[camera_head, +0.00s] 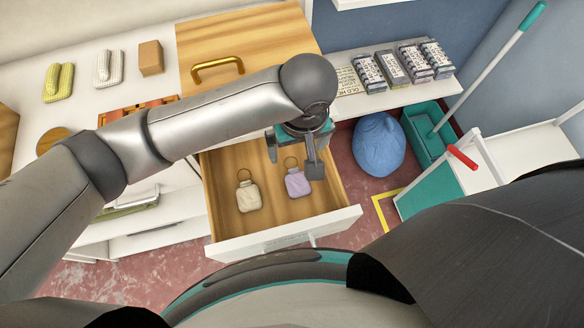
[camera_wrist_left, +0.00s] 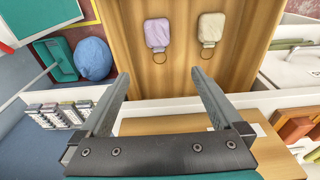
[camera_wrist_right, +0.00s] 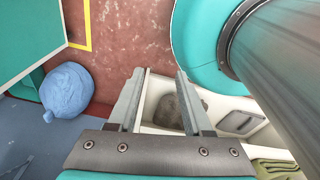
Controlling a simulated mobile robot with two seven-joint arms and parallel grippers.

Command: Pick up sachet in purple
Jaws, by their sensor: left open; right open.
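The purple sachet (camera_head: 298,183) with a ring lies flat in the open wooden drawer (camera_head: 228,221), to the right of a cream sachet (camera_head: 249,196). My left gripper (camera_head: 292,171) is open and empty above the drawer, over its back part near the purple sachet. In the left wrist view the purple sachet (camera_wrist_left: 157,34) and the cream sachet (camera_wrist_left: 210,28) lie beyond the open fingers (camera_wrist_left: 166,82). My right gripper (camera_wrist_right: 158,88) is open and empty in the right wrist view, away from the sachets.
A blue bag (camera_head: 378,146) and a green bin (camera_head: 428,134) stand on the floor to the right. Several small boxes (camera_head: 400,66) line the counter at back right. The drawer's white front (camera_head: 283,234) forms a raised edge.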

